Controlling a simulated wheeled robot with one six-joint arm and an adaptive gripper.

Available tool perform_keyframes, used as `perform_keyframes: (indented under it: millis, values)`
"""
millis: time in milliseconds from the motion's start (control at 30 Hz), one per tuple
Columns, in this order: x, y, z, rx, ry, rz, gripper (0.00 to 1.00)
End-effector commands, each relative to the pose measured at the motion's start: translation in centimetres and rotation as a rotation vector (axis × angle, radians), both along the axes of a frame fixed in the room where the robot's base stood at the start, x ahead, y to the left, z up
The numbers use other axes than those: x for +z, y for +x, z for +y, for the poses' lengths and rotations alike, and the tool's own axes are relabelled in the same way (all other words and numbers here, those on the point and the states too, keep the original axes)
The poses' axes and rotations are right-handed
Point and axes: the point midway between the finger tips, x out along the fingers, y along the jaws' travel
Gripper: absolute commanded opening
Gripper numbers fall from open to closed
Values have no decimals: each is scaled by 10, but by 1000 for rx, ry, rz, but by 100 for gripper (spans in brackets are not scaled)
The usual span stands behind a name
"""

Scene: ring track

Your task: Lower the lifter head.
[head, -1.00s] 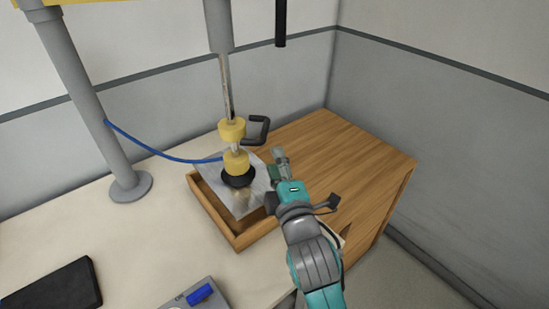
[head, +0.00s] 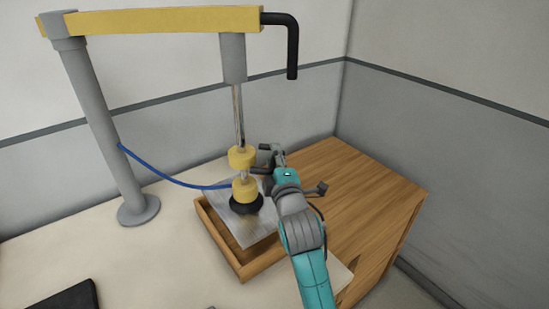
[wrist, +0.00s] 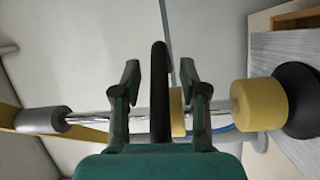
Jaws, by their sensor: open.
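The lifter head (head: 245,190) is a yellow body with a black suction cup (head: 246,204), hanging on a thin metal rod below the yellow boom. The cup is at the grey sheet (head: 225,218) in the wooden tray; I cannot tell whether they touch. A yellow collar (head: 241,157) with a black handle sits higher on the rod. My gripper (head: 268,158) is at this handle and hides part of it. In the wrist view my gripper (wrist: 158,80) is open, with the black handle bar (wrist: 160,95) between its fingers and gaps on both sides.
The wooden tray (head: 243,269) stands beside a wooden cabinet (head: 370,195) at the right. The lifter's grey post (head: 100,130) and yellow boom (head: 160,22) are at the left and above. A blue hose (head: 160,177) runs to the head. A dark object (head: 65,297) lies at lower left.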

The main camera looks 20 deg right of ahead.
Motion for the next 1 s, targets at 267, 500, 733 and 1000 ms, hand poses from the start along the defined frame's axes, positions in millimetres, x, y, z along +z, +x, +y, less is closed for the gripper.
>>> perform_keyframes:
  millis: [267,500,733,1000]
  values:
    - [0,3,0,0,0,0,43]
    - [0,3,0,0,0,0,0]
    - [-1,3,0,0,0,0,0]
    - [-53,3,-1,-1,0,11,0]
